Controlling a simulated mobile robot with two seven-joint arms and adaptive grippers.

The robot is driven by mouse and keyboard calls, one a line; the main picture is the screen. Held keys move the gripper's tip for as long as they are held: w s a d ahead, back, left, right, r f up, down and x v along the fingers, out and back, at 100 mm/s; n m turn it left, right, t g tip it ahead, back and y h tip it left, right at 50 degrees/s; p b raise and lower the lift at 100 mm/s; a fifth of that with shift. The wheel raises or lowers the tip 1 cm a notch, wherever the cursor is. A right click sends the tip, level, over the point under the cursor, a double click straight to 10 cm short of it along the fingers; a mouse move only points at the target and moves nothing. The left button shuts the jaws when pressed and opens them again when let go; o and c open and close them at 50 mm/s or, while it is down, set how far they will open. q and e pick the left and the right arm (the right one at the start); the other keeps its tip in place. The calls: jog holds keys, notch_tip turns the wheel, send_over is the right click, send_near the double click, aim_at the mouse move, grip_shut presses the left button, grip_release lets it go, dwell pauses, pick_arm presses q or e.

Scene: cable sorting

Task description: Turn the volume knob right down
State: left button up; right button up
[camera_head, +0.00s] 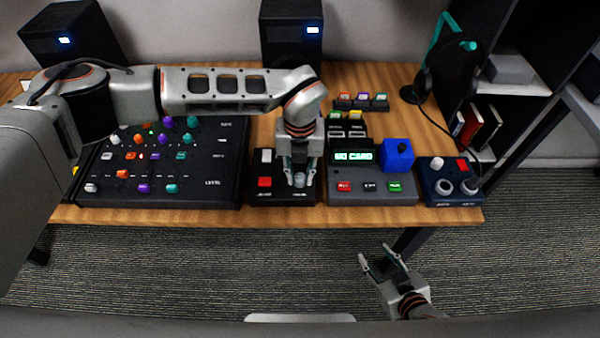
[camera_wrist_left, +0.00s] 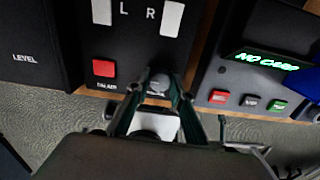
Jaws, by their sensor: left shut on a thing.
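A grey volume knob (camera_head: 300,180) sits at the front right of a small black control box (camera_head: 264,196) on the desk. My left gripper (camera_head: 300,178) reaches down over this box and is shut on the knob. In the left wrist view the knob (camera_wrist_left: 158,84) shows between the two fingertips, with a red button (camera_wrist_left: 103,68) to its left. The knob's pointer and its scale cannot be made out. My right gripper (camera_head: 382,262) is open and empty, in front of the desk over the carpet.
A large mixer (camera_head: 215,180) with coloured knobs stands left of the box. A dark blue box (camera_head: 436,192) stands further right. Two speakers stand behind.

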aim_at(300, 177)
pick_arm(q)
jog(key=shift+r+n, duration=0.1)
jog(key=shift+n, duration=0.2)
jog(key=o, duration=1.1)
notch_tip(300, 177, up, 12)
dwell(0.6)
